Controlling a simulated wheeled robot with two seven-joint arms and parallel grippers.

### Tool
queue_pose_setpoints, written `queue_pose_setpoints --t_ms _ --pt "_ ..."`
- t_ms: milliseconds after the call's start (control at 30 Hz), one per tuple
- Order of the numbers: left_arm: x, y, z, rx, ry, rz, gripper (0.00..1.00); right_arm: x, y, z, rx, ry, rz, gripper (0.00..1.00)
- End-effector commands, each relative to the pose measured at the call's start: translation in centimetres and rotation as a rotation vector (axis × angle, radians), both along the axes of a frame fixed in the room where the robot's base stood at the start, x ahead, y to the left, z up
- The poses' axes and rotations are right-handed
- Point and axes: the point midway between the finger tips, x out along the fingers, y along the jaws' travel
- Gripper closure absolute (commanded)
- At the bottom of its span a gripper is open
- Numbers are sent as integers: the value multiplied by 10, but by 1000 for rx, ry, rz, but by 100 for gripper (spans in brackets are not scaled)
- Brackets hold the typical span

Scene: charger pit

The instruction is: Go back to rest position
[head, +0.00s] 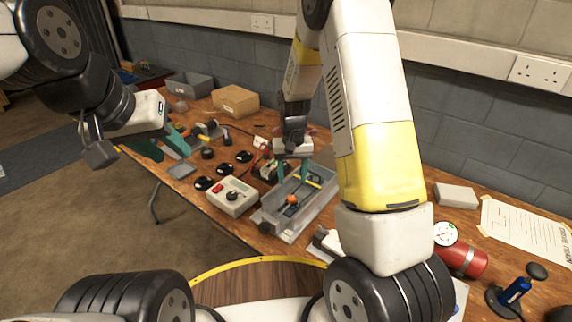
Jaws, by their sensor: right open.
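My right gripper (292,178) is over the grey tray (312,212) in the middle of the table. Its green fingers point down and stand apart, and it looks empty. I cannot tell whether its fingertips touch the tray or what lies in it. My right arm hides part of the table behind it.
On the table, a white box with a dial (232,198) and several black round parts (244,156) stand left of the tray. A cardboard box (235,101) and grey bin (191,84) are at the back. A red cylinder with gauge (464,261) and blue pump (515,291) are right.

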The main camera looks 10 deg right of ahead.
Motion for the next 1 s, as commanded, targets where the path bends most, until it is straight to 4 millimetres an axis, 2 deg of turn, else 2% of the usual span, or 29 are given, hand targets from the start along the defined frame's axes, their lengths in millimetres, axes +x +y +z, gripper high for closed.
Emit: queue_pose_setpoints --t_ms 133,233,367,467,700,800,1000 --pt "0 0 0 0 0 0 64 0 0 2 2 -3 0 48" --pt "0 0 0 0 0 0 64 -2 -1 18 16 -20 -3 48" --pt "0 0 0 0 0 0 64 -13 -3 61 55 -67 -7 48" --pt "0 0 0 0 0 0 64 -28 -7 102 90 -119 -7 48" --pt "0 0 0 0 0 0 64 -80 -15 186 155 -242 10 48" --pt "0 0 0 0 0 0 64 -105 -19 213 173 -296 18 48" --pt "0 0 0 0 0 0 64 -161 -25 254 190 -408 41 48"
